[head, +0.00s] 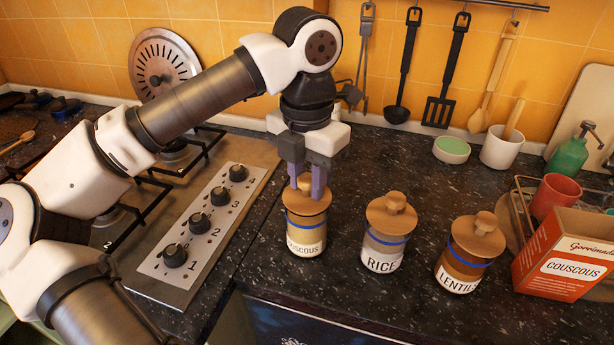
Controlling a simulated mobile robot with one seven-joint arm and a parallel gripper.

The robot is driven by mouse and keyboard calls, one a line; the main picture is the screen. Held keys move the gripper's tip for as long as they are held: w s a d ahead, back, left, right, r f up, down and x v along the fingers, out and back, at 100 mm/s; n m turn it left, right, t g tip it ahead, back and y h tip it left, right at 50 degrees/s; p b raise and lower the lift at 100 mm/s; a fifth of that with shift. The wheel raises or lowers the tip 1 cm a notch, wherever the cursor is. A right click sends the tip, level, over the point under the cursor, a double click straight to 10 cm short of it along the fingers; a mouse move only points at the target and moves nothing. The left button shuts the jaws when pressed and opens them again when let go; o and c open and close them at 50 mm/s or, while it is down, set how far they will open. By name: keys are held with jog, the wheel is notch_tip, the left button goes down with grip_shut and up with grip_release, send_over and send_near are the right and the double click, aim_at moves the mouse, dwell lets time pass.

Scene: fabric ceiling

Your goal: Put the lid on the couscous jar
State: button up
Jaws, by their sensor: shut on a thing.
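The couscous jar (306,241) stands upright on the dark counter, a glass jar with a white label and a blue band. Its round wooden lid (306,206) is at the jar's mouth. My gripper (306,192) points down from above, with its two purple fingers shut on the lid's knob. Whether the lid is fully seated or slightly above the rim cannot be told from this view.
A rice jar (381,256) and a lentil jar (458,272), both lidded, stand to the right. A red couscous box (565,262) is at the far right. The stove's knob panel (205,222) lies left. Utensils hang behind; the counter (330,295) in front is clear.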

jog(key=shift+f+b, duration=0.35)
jog(key=shift+b, duration=0.05)
dwell(0.4)
jog(key=o, duration=1.6)
jog(key=shift+r, duration=0.15)
jog(key=shift+r+p, duration=2.3)
jog(key=shift+r, duration=1.1)
